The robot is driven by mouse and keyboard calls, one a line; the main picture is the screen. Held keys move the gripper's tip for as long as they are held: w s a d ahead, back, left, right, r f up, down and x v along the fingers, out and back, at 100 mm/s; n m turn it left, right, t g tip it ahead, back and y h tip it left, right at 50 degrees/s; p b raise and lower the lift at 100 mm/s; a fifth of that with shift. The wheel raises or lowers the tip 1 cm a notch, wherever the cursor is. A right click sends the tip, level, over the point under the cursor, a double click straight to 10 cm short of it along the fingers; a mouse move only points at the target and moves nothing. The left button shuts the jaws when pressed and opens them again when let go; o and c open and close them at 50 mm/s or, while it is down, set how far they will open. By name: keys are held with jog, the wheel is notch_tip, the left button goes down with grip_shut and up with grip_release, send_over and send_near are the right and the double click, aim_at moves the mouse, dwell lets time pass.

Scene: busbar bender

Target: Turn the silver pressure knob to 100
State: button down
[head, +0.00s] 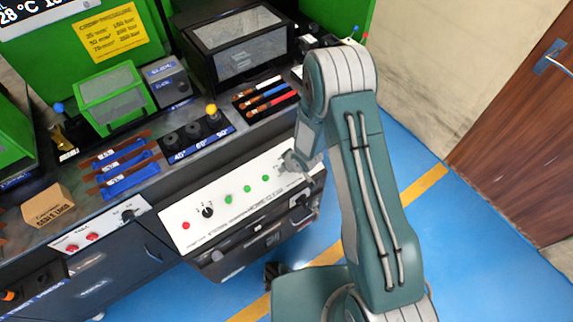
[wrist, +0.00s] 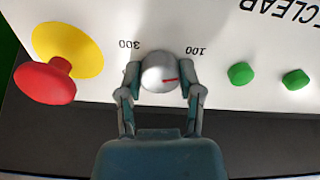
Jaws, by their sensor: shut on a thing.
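The silver pressure knob (wrist: 160,72) sits on a white panel in the wrist view, with a red pointer mark on its face. The view is upside down, with "100" printed to the right of the knob and "300" to the left. The red mark points to the right, toward the side of the "100". My gripper (wrist: 160,77) is shut on the knob, one finger on each side. In the head view my gripper (head: 297,163) is at the right end of the white panel (head: 222,207), and the knob is hidden behind it.
Near the knob are a red mushroom button (wrist: 45,82) on a yellow disc and green buttons (wrist: 241,73). In the head view the panel also carries a black rotary switch (head: 207,212) and a red button (head: 186,225). Blue floor (head: 425,240) lies open at the right.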

jog(key=shift+f+n, duration=0.1)
jog(key=shift+n, duration=0.5)
jog(key=shift+c, duration=1.3)
grip_release()
jog(key=v, duration=1.2)
jog(key=shift+w+a, duration=0.1)
